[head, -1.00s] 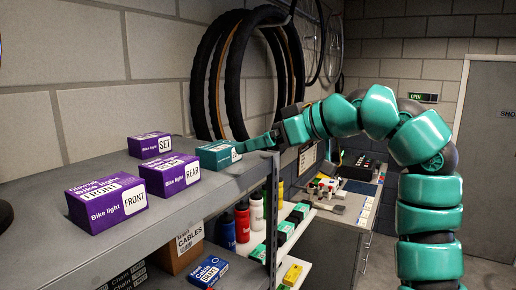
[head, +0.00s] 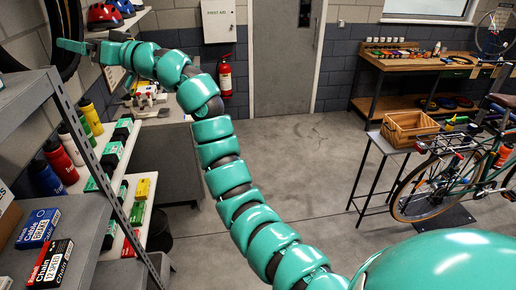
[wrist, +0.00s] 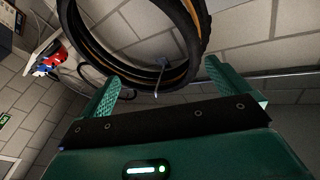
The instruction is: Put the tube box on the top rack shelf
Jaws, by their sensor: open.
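My gripper (head: 70,46) is at the upper left in the head view, beyond the top rack shelf (head: 22,96) and beside the hanging tyre. In the wrist view my gripper (wrist: 160,82) is open, with nothing between its two green fingers.
Lower shelves hold a blue cable box (head: 38,228), a chain box (head: 50,264), bottles (head: 62,160) and green-and-black boxes. Tyres (wrist: 140,50) hang on the wall near my gripper. A workbench (head: 400,62), wooden crate (head: 408,128) and bike (head: 450,180) stand right. Middle floor is clear.

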